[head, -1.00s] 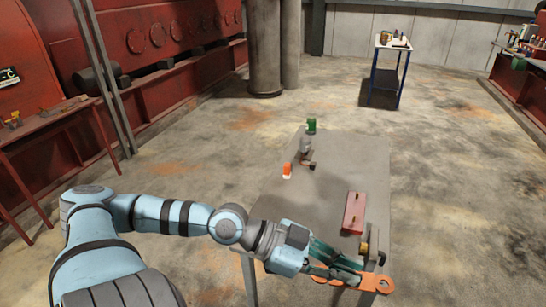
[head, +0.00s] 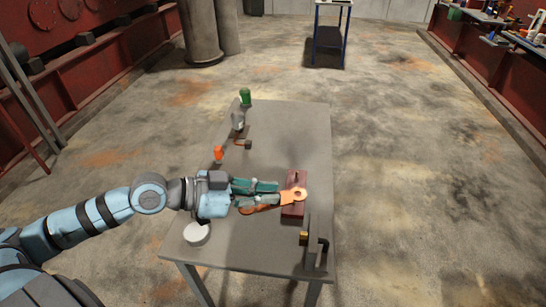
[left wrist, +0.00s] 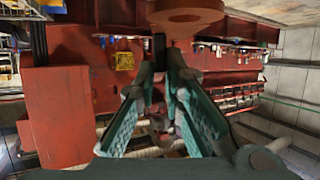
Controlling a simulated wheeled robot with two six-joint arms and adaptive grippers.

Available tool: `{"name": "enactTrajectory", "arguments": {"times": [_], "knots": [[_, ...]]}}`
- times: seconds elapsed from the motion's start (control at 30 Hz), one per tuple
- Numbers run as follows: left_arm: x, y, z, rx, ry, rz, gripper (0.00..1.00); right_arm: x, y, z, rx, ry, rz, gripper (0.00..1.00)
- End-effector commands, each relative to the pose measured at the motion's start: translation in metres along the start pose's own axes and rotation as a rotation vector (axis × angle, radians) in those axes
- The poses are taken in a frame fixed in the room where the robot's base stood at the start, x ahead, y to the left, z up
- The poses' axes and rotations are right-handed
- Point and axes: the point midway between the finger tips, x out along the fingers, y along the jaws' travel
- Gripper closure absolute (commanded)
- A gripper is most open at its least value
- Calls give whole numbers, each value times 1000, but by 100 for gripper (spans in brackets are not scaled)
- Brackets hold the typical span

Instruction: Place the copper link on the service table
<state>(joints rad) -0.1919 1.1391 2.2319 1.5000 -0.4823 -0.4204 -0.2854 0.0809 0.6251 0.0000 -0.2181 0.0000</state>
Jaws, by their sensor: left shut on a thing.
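The copper link (head: 259,209) is a flat orange-copper bar with a ring at its right end. My left gripper (head: 270,189), with teal fingers, is shut on it and holds it over the grey table. The ring end overlaps the dark red block (head: 294,212) in the head view; I cannot tell whether they touch. In the left wrist view, a rounded copper part of the link (left wrist: 187,18) shows at the top edge, beyond the teal fingers (left wrist: 160,75). The grey table (head: 290,130) is broad and flat. My right gripper is not in view.
An orange piece (head: 218,153), a grey part (head: 238,120) and a green can (head: 245,97) stand along the table's left side. A white disc (head: 196,234) lies front left, a bracket (head: 313,240) front right. The back right of the table is bare. A blue-framed cart (head: 328,45) stands beyond.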

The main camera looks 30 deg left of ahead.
Motion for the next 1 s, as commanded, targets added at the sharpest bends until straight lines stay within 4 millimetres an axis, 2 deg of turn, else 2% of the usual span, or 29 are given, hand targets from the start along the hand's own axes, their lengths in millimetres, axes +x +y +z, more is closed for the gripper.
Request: {"name": "enactTrajectory", "arguments": {"times": [0.03,0.17,0.2,0.3,0.4,0.5,0.67,0.77,0.9,1.0], "knots": [[6,-22,10,-18,7,-63,100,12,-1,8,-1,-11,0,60],[11,-98,23,-104,7,-307,100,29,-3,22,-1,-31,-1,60],[11,-122,26,-137,6,-397,100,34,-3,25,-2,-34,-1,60],[5,-176,31,-226,3,-625,100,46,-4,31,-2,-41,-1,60],[-6,-216,34,-301,-3,-827,100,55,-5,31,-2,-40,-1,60],[-16,-237,35,-351,-9,-970,100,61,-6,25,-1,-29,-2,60],[-22,-250,46,-381,-18,-1067,100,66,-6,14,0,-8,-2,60],[-12,-249,75,-381,-24,-1069,100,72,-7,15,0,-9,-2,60],[7,-248,129,-381,-23,-1067,100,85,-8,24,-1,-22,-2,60],[19,-248,160,-379,-22,-1067,100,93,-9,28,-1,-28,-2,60]]}}
